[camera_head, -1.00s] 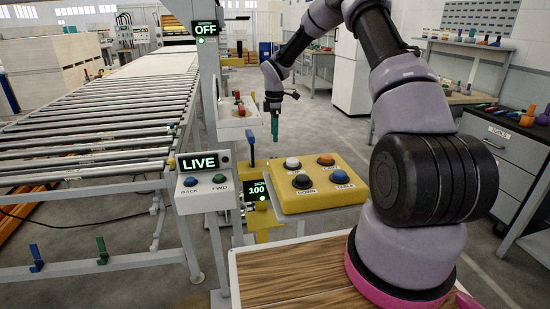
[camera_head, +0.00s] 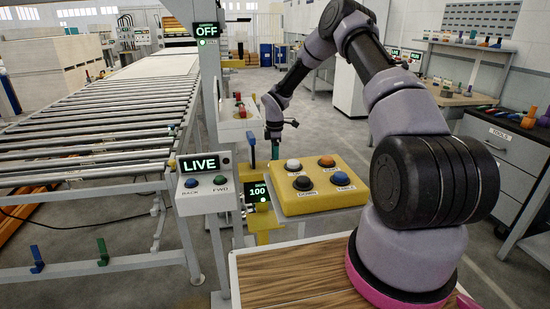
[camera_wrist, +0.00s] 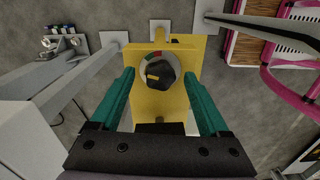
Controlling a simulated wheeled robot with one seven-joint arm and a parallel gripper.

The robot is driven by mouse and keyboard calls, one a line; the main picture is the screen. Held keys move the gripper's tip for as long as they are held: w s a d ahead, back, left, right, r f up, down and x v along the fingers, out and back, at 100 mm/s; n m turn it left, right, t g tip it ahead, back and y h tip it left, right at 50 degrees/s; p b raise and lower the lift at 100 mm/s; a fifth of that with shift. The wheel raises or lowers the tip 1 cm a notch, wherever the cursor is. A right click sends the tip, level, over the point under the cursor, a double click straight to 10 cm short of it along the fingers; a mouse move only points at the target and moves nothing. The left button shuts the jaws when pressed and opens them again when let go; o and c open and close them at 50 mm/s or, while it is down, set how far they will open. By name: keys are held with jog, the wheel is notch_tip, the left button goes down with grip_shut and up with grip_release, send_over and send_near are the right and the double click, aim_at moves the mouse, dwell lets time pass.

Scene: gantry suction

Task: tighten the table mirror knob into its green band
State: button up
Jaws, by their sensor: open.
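The knob (camera_wrist: 161,76) is black with a yellow pointer mark that lies toward the left in the wrist view. It sits on a pale round dial (camera_wrist: 146,66) with red and green marks along its far edge, on a yellow plate (camera_wrist: 142,109). My gripper (camera_wrist: 160,73) is open, with one teal finger to each side of the knob in the picture. I see gaps on both sides; the height between fingertips and knob is hard to judge. In the head view my gripper (camera_head: 275,151) points down behind the yellow button box, which hides the knob.
The yellow button box (camera_head: 318,203) with several coloured buttons stands in front of my gripper. A green display (camera_head: 257,192) reads 100. A LIVE panel (camera_head: 200,165) and grey posts stand to the left, beside the roller conveyor (camera_head: 90,130). Pink rails (camera_wrist: 270,85) show at right in the wrist view.

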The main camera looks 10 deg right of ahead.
grip_shut()
jog(key=m, duration=0.5)
grip_release()
notch_tip(320, 180, up, 11)
dwell(0.7)
jog(key=shift+f, duration=0.1)
